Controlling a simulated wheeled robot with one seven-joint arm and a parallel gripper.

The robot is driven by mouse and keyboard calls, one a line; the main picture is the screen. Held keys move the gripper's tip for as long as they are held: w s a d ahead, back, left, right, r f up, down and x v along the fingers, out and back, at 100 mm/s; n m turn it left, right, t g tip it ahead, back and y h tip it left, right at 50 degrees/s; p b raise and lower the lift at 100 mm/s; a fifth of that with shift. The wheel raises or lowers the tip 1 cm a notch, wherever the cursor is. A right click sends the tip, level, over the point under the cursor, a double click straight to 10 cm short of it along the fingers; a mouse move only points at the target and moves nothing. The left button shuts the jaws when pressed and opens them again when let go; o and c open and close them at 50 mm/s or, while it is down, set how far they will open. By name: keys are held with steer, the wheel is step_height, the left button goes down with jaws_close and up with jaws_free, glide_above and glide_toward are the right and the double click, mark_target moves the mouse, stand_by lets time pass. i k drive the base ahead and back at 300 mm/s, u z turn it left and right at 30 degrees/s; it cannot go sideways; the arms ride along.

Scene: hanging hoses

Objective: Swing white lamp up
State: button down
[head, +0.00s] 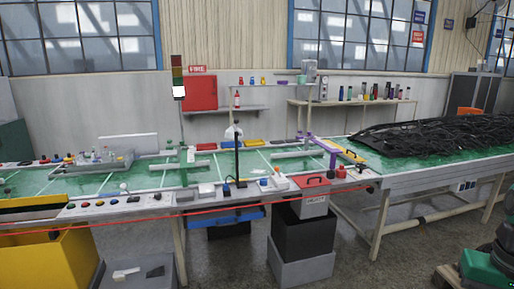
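A small white lamp head (233,132) shows at the top of a thin black stand (238,160). The stand rises from the front edge of the green-topped workbench, near the middle of the view. The head is small here, so I cannot tell exactly which way it faces. My gripper is not in the head view, and no part of my arm is seen near the lamp.
A signal tower with a bright white panel (179,91) stands left of the lamp. A purple post (333,158) and a red box (311,181) stand to its right. Black hoses (440,138) lie heaped on the right table. A yellow bin (50,262) is at front left.

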mark_target(229, 133)
steer(key=z, duration=0.45)
steer(key=i, duration=2.65)
steer(key=u, duration=0.85)
steer(key=i, duration=0.5)
steer(key=u, duration=0.4)
